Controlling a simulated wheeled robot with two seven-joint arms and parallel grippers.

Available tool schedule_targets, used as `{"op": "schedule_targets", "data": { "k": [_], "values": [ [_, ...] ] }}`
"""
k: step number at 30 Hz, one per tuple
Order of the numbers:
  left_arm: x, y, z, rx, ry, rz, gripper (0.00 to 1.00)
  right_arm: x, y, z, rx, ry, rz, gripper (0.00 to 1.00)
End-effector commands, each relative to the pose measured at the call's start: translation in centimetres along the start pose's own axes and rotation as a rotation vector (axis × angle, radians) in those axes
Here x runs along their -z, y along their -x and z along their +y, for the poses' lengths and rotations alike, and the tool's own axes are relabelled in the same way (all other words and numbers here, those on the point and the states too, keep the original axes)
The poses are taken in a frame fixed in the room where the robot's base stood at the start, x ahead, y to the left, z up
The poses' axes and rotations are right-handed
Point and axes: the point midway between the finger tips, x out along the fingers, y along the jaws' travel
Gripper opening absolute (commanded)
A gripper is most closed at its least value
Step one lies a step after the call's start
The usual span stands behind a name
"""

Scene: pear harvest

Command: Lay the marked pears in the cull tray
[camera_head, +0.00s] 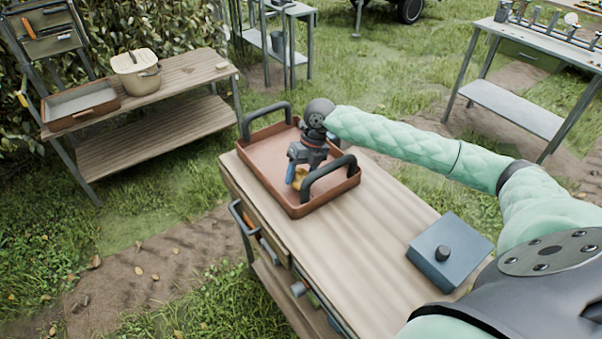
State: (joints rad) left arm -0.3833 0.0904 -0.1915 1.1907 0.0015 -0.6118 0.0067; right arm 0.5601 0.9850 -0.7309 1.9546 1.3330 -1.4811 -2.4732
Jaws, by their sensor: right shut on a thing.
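A rust-brown tray (262,162) with two black handles stands on the near wooden workbench. My right gripper (298,175) reaches over this tray from the right and points down into it. It is shut on a small yellow-brown pear (300,178), mostly hidden by the fingers. I cannot tell whether the pear touches the tray floor, and no mark on it can be made out. No other pear is clearly visible. Which tray is the cull tray cannot be told from the picture. My left gripper is not in view.
A blue-grey box (428,268) with a black knob sits at the bench's near right. The bench top (335,235) between it and the tray is clear. A shelf bench at left holds a shallow brown-rimmed tray (98,104) and a cream pot (137,76). Another table (530,47) stands at right.

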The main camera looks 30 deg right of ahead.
Motion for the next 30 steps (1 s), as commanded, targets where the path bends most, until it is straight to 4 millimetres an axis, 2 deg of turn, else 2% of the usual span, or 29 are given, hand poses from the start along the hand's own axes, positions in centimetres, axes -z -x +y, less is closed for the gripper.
{"op": "schedule_targets", "data": {
  "k": [29, 30],
  "values": [
    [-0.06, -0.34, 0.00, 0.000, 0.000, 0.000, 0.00, -0.01, -0.88, -0.28, 0.000, 0.000, -0.001, 0.32],
    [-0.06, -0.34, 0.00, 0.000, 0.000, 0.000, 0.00, -0.01, -0.88, -0.28, 0.000, 0.000, -0.001, 0.62]
  ]
}}
